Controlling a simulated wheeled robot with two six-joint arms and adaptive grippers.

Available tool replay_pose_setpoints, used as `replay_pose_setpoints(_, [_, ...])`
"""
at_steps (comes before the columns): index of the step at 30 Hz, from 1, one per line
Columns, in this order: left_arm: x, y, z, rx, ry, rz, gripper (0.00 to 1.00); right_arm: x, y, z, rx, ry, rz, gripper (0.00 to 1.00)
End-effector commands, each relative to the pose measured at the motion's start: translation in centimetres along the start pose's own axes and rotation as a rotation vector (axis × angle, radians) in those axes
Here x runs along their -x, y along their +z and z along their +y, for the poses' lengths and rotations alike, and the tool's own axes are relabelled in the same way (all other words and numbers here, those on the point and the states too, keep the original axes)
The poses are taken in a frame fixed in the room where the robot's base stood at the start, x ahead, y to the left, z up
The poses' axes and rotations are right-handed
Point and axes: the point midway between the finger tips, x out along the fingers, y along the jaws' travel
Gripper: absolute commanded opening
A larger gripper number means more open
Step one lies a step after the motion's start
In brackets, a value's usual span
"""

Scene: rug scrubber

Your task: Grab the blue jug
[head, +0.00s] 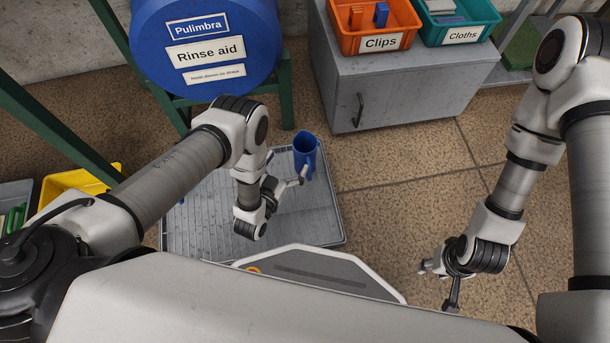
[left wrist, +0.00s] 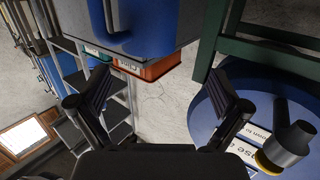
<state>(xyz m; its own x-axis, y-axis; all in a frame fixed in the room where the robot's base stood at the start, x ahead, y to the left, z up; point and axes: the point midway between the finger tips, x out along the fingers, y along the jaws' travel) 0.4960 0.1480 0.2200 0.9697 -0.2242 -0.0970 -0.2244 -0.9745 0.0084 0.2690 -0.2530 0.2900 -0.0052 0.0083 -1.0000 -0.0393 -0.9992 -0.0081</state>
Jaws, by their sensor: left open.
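The blue jug (head: 305,155) stands on the grey ribbed drain tray (head: 325,222), near its far right edge. In the left wrist view the jug (left wrist: 140,28) shows at the top, beyond the fingers and cut off by the frame edge. My left gripper (head: 288,170) is just left of the jug, with its fingers spread and nothing between them. Its two fingers also show wide apart in the left wrist view (left wrist: 158,92). My right gripper (head: 440,280) hangs low at the right, far from the jug; its finger opening is unclear.
A blue Rinse aid drum (head: 205,75) rests on a green stand (head: 286,92) behind the tray. A grey cabinet (head: 420,85) carries an orange Clips bin (head: 378,42) and a teal Cloths bin (head: 460,35). A yellow bin (head: 75,182) is at left. The floor right of the tray is clear.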

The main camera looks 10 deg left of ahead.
Motion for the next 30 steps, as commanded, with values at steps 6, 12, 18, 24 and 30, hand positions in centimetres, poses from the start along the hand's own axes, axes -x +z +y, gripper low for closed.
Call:
replay_pose_setpoints(6, [-1.5, 1.5, 0.8, 0.003, 0.007, 0.101, 1.00, -2.8, -0.1, 0.0, 0.000, 0.000, 0.002, 0.40])
replay_pose_setpoints(12, [-4.3, 1.1, 1.0, 0.003, 0.008, 0.099, 1.00, -4.2, -0.1, 0.0, 0.000, 0.000, 0.002, 0.40])
replay_pose_setpoints(18, [-7.6, 0.7, 1.2, 0.002, 0.007, 0.096, 1.00, -6.0, -0.1, 0.0, 0.000, 0.000, 0.001, 0.40])
replay_pose_setpoints(24, [-7.9, 0.3, 1.1, 0.003, 0.006, 0.094, 1.00, -5.8, -0.1, 0.0, 0.000, 0.000, 0.002, 0.40])
replay_pose_setpoints(30, [-7.9, 0.3, 1.1, 0.002, 0.006, 0.093, 0.43, -5.8, -0.1, 0.0, 0.000, 0.000, 0.002, 0.40])
